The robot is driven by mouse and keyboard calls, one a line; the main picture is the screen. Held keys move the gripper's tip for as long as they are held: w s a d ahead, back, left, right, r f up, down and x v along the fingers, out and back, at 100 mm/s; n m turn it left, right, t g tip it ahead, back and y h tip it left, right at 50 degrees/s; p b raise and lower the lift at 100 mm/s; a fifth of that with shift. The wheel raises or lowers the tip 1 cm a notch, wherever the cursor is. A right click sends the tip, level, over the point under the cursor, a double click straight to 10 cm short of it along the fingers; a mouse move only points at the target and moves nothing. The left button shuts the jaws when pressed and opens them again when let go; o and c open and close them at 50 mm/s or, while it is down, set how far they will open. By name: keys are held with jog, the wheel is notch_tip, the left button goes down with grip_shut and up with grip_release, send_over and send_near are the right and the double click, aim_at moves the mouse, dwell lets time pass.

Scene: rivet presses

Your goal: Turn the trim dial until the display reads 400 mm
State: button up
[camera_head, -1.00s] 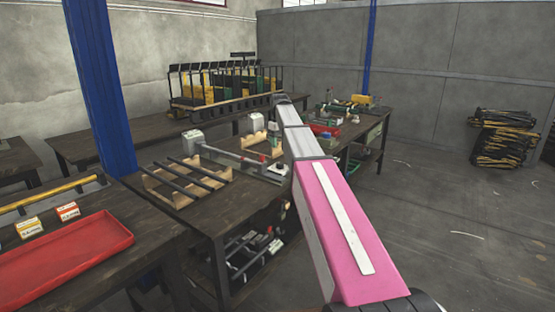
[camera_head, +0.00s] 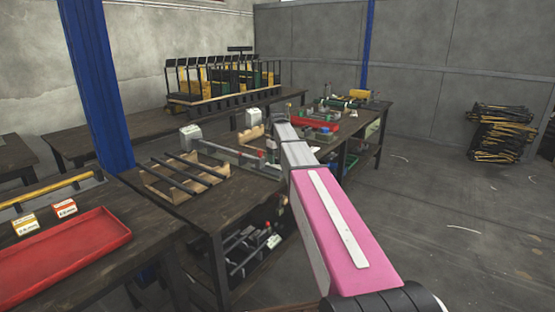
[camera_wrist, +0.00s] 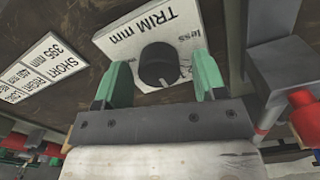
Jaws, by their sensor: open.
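The trim dial (camera_wrist: 158,66) is a dark round knob on a pale plate (camera_wrist: 122,48) lettered "TRIM mm" and "less" in the wrist view. My gripper (camera_wrist: 162,75) has two green fingers, open, one on each side of the dial. I cannot tell whether they touch it. In the head view my arm hides the dial.
The workbench (camera_head: 235,199) carries dark bars on wooden supports (camera_head: 184,176). A red tray (camera_head: 65,252) lies on the nearer left table. A blue column (camera_head: 98,90) stands behind it. Red and dark parts (camera_wrist: 303,115) are close right of my gripper.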

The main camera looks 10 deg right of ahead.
jog(key=c, duration=0.9)
jog(key=shift+c, duration=0.2)
jog(key=shift+m, duration=0.3)
jog(key=m, duration=0.3)
jog(key=shift+d, duration=0.1)
jog(key=shift+m, duration=2.1)
jog(key=o, duration=0.9)
